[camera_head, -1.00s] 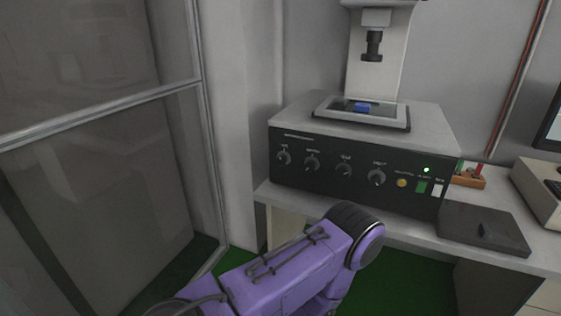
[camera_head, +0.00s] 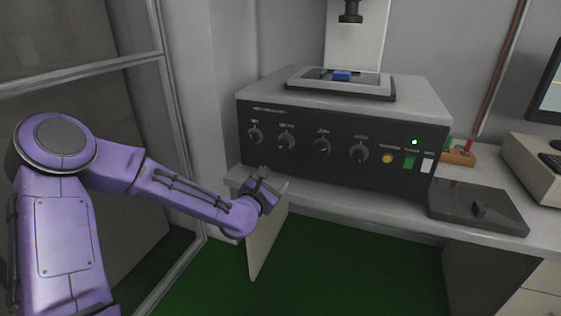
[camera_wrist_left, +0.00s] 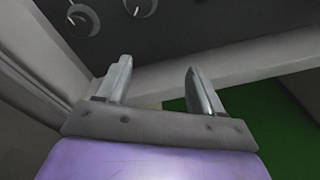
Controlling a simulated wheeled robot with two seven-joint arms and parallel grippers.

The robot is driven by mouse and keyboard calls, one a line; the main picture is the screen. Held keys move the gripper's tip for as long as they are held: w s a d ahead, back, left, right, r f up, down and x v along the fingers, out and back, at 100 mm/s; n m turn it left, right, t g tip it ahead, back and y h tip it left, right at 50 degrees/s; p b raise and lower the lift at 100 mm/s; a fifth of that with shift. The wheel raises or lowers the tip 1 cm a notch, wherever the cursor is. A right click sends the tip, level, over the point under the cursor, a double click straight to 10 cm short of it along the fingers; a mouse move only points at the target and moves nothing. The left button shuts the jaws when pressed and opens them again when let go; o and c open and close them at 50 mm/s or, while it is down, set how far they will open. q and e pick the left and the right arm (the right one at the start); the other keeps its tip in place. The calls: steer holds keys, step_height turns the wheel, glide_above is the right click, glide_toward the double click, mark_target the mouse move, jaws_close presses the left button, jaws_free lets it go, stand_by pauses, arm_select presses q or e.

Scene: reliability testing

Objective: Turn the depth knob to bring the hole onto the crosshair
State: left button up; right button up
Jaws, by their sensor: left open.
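The dark instrument front carries a row of several round knobs: a far-left knob (camera_head: 255,135), a second knob (camera_head: 286,142), a third knob (camera_head: 320,146) and a fourth knob (camera_head: 358,152). Their labels are too small to read surely. A small blue piece (camera_head: 341,76) sits on the stage (camera_head: 372,89) on top; no hole or crosshair can be made out. My left gripper (camera_head: 278,184) is open and empty, below the left knobs and apart from them. In the left wrist view its two fingers (camera_wrist_left: 158,68) are spread, with two knobs beyond, one of them (camera_wrist_left: 83,20) at upper left. My right gripper is out of view.
A yellow button (camera_head: 387,158) and green switch (camera_head: 409,162) are right of the knobs. A dark flat box (camera_head: 477,207) lies on the bench at right. A monitor (camera_head: 546,78) is cut off at the right edge. The bench edge runs just below the panel.

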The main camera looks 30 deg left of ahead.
mark_target(283, 145)
arm_select(q)
steer(key=w+a+r+n, duration=0.1)
steer(key=w, duration=0.2)
steer(key=w+a+r+n, duration=0.1)
steer(key=w+r, duration=0.1)
steer(key=w, duration=0.2)
steer(key=w+a+r+n+t, duration=0.1)
steer(key=w+a, duration=0.1)
steer(key=w, duration=0.2)
steer(key=shift+w+r+y, duration=0.1)
steer(key=shift+r+y, duration=0.2)
steer(key=shift+r, duration=0.05)
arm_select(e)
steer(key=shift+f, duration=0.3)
arm_select(q)
steer(key=c, duration=1.1)
steer(key=shift+o, duration=0.2)
